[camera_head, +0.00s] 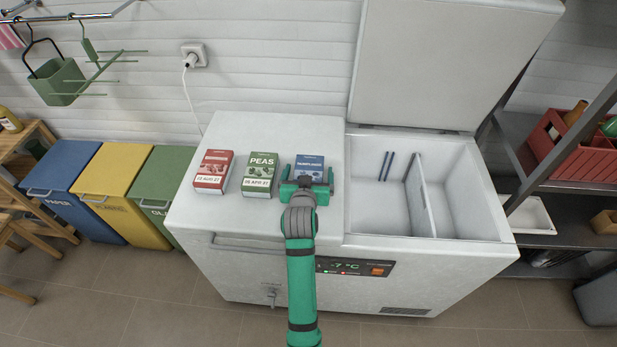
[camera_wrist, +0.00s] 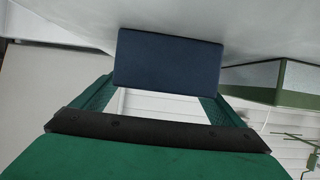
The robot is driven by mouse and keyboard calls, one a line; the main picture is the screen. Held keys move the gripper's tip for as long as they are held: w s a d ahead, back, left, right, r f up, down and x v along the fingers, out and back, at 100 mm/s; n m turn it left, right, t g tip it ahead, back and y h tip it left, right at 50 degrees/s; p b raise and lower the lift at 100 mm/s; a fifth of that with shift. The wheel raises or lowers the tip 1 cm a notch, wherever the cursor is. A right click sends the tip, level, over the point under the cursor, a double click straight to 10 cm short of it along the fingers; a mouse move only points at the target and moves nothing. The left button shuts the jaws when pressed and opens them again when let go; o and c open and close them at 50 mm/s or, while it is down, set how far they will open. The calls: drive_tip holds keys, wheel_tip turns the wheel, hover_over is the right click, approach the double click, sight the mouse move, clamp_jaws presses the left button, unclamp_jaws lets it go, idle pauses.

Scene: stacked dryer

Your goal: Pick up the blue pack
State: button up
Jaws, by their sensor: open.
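The blue pack (camera_head: 310,164) stands on the closed left part of the white freezer's top, at the right end of a row of three packs. My gripper (camera_head: 306,182) is open just in front of it and hides its lower part in the head view. In the wrist view the blue pack (camera_wrist: 168,60) shows as a dark blue face between the two green fingers (camera_wrist: 165,92), one on each side. I cannot tell whether the fingers touch it.
A green peas pack (camera_head: 260,174) stands close left of the blue pack, with a red pack (camera_head: 214,171) beyond it. To the right is the open freezer compartment (camera_head: 385,205) with a divider (camera_head: 420,195) and raised lid (camera_head: 445,65). Bins (camera_head: 115,185) stand at left.

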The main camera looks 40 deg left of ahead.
drive_tip(key=c, duration=1.4)
drive_tip(key=shift+o, duration=0.2)
